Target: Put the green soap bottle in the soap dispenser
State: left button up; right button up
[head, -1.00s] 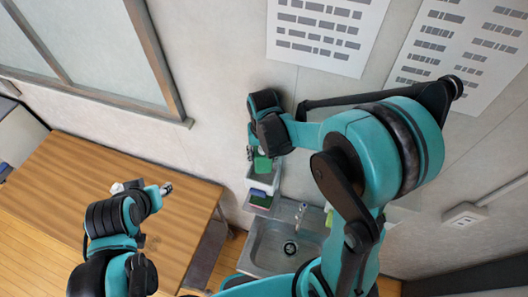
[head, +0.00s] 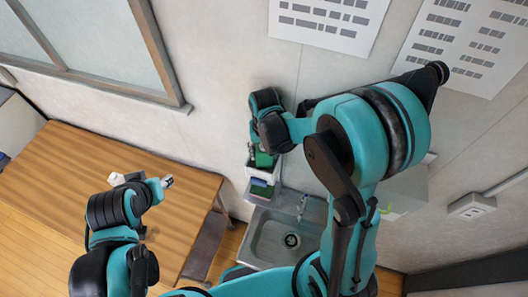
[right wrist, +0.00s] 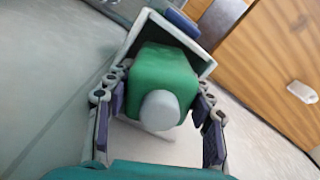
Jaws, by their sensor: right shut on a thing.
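The green soap bottle (right wrist: 163,78) has a white round cap facing the camera in the right wrist view. My right gripper (right wrist: 160,115) has its fingers on both sides of the bottle and is shut on it. The white soap dispenser (right wrist: 134,36) is an open box around the bottle's far end; how deep the bottle sits cannot be told. In the head view the bottle (head: 264,160) shows under my right gripper (head: 257,150), at the top of the dispenser (head: 252,171) on the wall. My left gripper (head: 166,182) is over the table; its opening is unclear.
A metal sink (head: 262,243) with a faucet (head: 301,207) lies below the dispenser. A holder with green and purple items (head: 262,186) sits just beneath it. A wooden table (head: 75,170) stands at left with a small white object (head: 117,179).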

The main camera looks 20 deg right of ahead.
jog(key=shift+f+b, duration=0.55)
jog(key=shift+b, duration=0.05)
jog(key=o, duration=1.6)
notch_tip(320, 180, up, 12)
jog(key=shift+r, duration=0.1)
jog(key=shift+s, duration=0.1)
